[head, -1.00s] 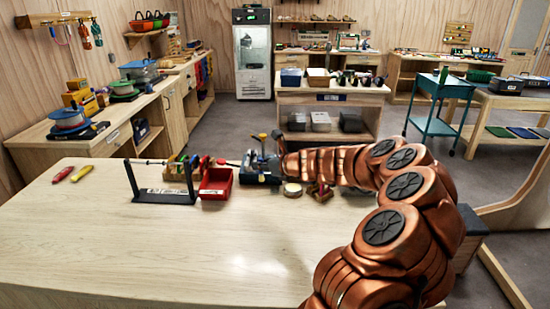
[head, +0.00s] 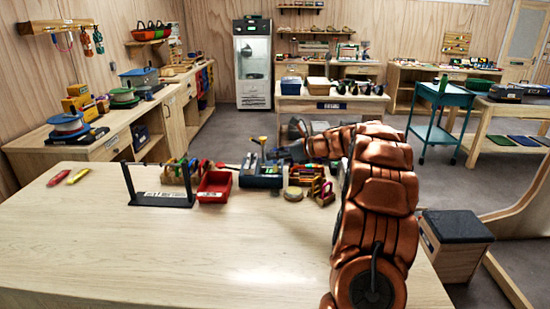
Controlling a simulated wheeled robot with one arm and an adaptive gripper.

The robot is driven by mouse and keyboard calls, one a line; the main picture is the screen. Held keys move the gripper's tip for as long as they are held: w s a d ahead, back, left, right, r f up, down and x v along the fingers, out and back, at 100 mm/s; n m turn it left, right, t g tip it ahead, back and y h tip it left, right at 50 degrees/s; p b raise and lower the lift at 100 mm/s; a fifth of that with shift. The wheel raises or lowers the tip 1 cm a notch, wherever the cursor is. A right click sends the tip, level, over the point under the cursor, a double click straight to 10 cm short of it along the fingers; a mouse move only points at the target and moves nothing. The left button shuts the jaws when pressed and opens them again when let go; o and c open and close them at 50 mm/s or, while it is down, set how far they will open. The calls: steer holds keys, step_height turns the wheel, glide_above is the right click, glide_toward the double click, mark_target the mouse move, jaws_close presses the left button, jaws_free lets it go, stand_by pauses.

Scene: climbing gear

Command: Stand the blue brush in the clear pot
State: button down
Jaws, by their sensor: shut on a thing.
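My gripper (head: 292,146) is at the far edge of the wooden table, right of a dark blue holder (head: 260,180). It is small, dark and partly hidden by my own arm. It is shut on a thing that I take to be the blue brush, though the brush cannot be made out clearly.
On the wooden table (head: 180,255) stand a black frame (head: 162,200), a red bin (head: 214,186), a round tan roll (head: 293,194) and a small wooden rack with coloured pieces (head: 307,178). A red and a yellow tool lie at left. The table's front is clear.

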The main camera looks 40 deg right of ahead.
mark_target(275, 163)
step_height(275, 163, down, 4)
steer(key=b, duration=0.5)
stand_by(0.4)
steer(key=shift+a+p, duration=0.1)
steer(key=shift+p, duration=0.4)
steer(key=shift+f, duration=2.05)
stand_by(0.8)
steer(key=c, duration=1)
jaws_free()
